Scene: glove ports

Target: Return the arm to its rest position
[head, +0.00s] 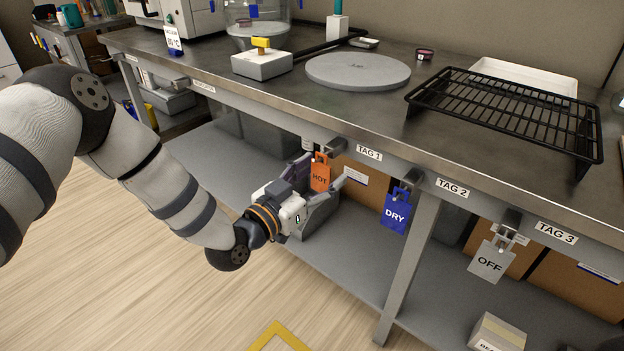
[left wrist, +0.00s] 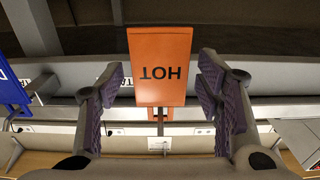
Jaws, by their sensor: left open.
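My left arm reaches in from the left in the head view. My left gripper (head: 322,168) is near the front edge of the bench, below the label TAG 1. It is open, with a finger on each side of the orange HOT tag (head: 320,176). In the left wrist view the HOT tag (left wrist: 160,65) appears upside down between the spread fingers (left wrist: 164,105), with gaps on both sides. The tag hangs at the TAG 1 hook (head: 325,150). My right gripper is not in view.
A blue DRY tag (head: 396,212) hangs at TAG 2 and a grey OFF tag (head: 490,262) at TAG 3. The bench (head: 270,96) carries a black wire rack (head: 505,108), a round grey plate (head: 358,70) and a switch box (head: 262,64). A lower shelf (head: 345,270) runs beneath; wooden floor is clear at front left.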

